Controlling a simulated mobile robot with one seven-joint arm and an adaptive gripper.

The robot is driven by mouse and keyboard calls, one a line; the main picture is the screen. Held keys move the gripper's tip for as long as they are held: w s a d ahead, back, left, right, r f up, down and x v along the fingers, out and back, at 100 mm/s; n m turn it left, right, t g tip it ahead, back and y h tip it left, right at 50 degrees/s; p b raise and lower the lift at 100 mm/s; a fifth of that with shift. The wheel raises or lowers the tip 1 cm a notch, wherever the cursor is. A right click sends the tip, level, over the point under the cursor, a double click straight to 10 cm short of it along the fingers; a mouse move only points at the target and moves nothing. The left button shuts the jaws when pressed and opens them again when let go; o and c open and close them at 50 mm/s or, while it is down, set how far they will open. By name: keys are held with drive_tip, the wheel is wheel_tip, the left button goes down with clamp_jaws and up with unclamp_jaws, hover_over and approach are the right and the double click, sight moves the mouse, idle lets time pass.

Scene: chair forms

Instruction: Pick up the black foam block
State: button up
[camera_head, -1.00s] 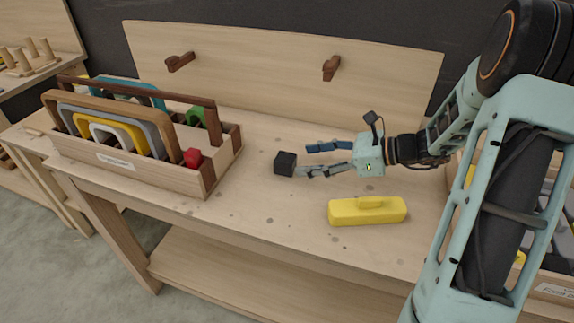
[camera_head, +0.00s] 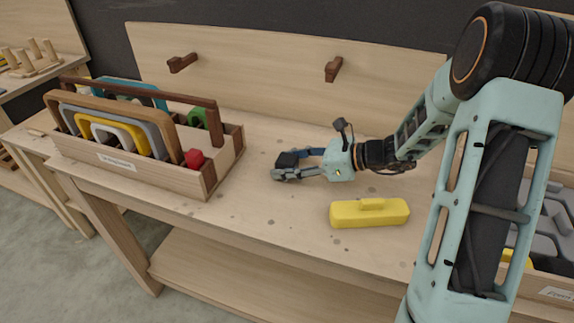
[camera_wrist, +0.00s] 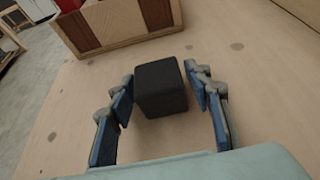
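The black foam block (camera_head: 287,160) sits on the wooden workbench, right of the wooden tote. In the wrist view the block (camera_wrist: 160,88) stands between the two blue-padded fingers of my gripper (camera_wrist: 162,92). A gap shows between the block and the finger on each side, so the fingers are open around it and not closed on it. In the head view my gripper (camera_head: 291,166) reaches in from the right, and its near finger partly hides the block.
A wooden tote (camera_head: 135,171) with several curved forms and a red piece stands left of the block. A tray of grey forms (camera_head: 540,225) is at right. Two pegs (camera_head: 182,63) jut from the backboard.

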drive_tip(key=c, duration=0.4)
